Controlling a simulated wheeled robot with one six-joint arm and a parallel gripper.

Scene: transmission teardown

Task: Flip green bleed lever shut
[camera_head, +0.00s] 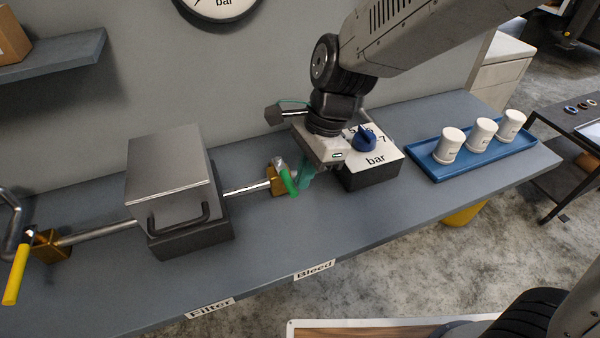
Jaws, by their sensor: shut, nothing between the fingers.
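The green bleed lever (289,181) sits on a brass valve block (276,179) at the end of a silver pipe, right of the filter box. The lever points down and toward the front of the bench, tilted off the pipe's line. My gripper (306,176) is shut and empty just right of the lever, with its fingers pointing down beside the valve. I cannot tell whether the fingers touch the lever. The gripper body hides part of the area behind the valve.
The grey filter box (175,195) stands left of the valve. A yellow lever (17,268) is at far left. A blue tray (425,158) with white canisters is at right. The bench front is clear.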

